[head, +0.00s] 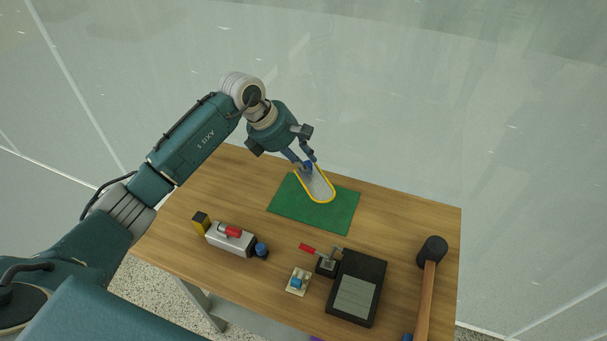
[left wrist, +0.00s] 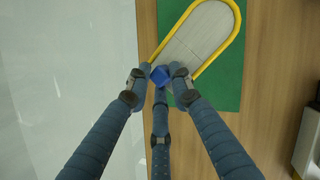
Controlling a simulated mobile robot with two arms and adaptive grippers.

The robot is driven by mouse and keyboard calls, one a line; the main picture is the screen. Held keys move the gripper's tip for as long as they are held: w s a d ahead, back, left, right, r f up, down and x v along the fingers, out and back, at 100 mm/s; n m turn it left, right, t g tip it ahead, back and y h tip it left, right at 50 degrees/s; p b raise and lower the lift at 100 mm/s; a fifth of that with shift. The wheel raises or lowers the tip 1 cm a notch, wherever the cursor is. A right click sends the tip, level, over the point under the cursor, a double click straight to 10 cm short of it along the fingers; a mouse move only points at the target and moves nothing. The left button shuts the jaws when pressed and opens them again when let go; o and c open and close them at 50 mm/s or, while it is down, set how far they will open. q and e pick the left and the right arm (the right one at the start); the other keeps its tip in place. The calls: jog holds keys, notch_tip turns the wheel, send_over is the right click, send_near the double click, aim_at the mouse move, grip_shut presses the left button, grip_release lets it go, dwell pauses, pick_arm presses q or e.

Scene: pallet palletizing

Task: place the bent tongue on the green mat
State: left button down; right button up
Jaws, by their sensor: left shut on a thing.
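The bent tongue (head: 318,185) is a grey flat piece with a yellow rounded edge and a blue part at one end. My left gripper (head: 305,163) is shut on that blue end, at the far side of the mat. In the left wrist view the fingers (left wrist: 160,80) close around the blue part, and the grey and yellow tongue (left wrist: 205,35) extends up and right. The green mat (head: 285,208) lies flat on the table under the tongue; it also shows in the left wrist view (left wrist: 228,85). I cannot tell whether the tongue touches the mat. My right gripper is not in view.
The wooden table (head: 400,215) also holds a grey block with a red part (head: 230,239), a dark box with a light panel (head: 357,290), a red-handled clamp (head: 327,262), a small pale piece (head: 298,281) and a mallet (head: 430,270). The table right of the mat is clear.

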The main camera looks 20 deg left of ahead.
aim_at(299, 173)
pick_arm(q)
notch_tip(299, 173, down, 2)
jog(key=shift+f, duration=0.25)
notch_tip(299, 173, down, 3)
jog(key=shift+f+p, duration=0.15)
jog(key=shift+p, duration=0.5)
jog(key=shift+f, duration=0.35)
jog(key=shift+f, duration=0.1)
jog(key=shift+f, duration=0.15)
jog(key=c, duration=1.5)
grip_release()
jog(key=shift+c, duration=0.2)
